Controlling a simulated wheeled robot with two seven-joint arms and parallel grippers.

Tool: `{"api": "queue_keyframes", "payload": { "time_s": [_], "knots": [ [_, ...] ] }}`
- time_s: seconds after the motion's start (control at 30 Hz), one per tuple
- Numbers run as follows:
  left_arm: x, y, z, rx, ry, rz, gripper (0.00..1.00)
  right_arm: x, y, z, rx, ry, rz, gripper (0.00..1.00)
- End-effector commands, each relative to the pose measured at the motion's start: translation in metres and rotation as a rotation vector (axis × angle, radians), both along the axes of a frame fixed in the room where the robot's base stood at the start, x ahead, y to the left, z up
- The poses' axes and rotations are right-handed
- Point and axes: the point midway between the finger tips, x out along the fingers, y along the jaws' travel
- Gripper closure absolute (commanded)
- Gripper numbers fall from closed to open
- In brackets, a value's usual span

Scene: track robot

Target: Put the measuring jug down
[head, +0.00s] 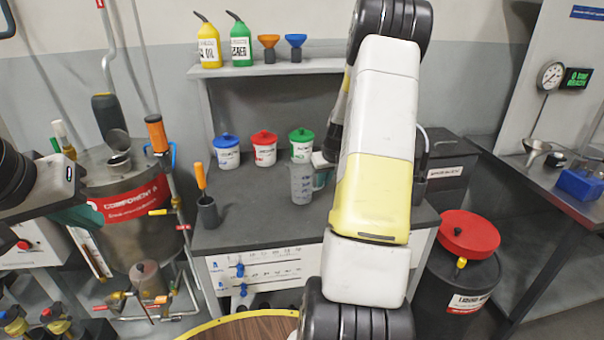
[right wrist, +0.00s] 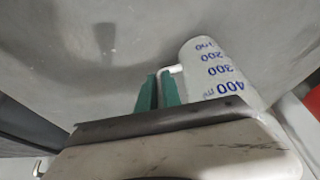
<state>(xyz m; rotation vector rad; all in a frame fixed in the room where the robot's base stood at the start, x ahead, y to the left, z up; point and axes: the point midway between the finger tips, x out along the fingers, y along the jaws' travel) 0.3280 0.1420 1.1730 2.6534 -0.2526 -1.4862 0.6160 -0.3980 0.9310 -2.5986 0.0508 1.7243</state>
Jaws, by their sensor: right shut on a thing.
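The measuring jug (head: 302,184) is a pale, translucent cup over the dark worktop (head: 250,232) in the head view. In the right wrist view, the jug (right wrist: 212,68) shows blue marks from 100 to 400 and a white handle. My right gripper (head: 321,176) is shut on the jug's handle, its green fingers (right wrist: 160,90) on either side of it. The jug looks about upright in the head view. I cannot tell whether its base touches the worktop. My left gripper (head: 84,216) is at the far left, partly hidden by its own arm, away from the jug.
Tubs with blue (head: 227,150), red (head: 264,148) and green (head: 302,145) lids stand behind the jug. A dark cup with an orange-handled tool (head: 207,210) stands left. The front worktop between is clear. A red-lidded drum (head: 468,235) stands right.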

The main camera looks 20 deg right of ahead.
Motion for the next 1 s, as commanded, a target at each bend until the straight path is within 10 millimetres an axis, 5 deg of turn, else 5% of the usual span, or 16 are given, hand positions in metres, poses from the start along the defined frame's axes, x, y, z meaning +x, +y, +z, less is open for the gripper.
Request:
{"api": "queue_keyframes", "payload": {
  "time_s": [0.17, 0.2, 0.3, 0.67, 1.0],
  "knots": [
    [0.000, 0.000, 0.000, 0.000, 0.000, 0.000, 1.00, 0.000, 0.000, -0.003, 0.001, 0.001, 0.000, 1.00],
    [0.000, 0.000, 0.000, 0.000, 0.000, 0.000, 1.00, 0.000, 0.000, -0.003, 0.000, 0.001, 0.000, 0.85],
    [0.000, 0.000, 0.000, 0.000, 0.000, 0.000, 1.00, 0.000, 0.000, -0.003, 0.000, 0.001, 0.000, 0.69],
    [0.000, 0.000, 0.000, 0.000, 0.000, 0.000, 1.00, 0.000, 0.000, 0.002, -0.001, -0.001, 0.001, 0.69],
    [0.000, 0.000, 0.000, 0.000, 0.000, 0.000, 1.00, -0.025, 0.000, 0.061, -0.003, -0.003, 0.000, 0.69]
  ]
}}
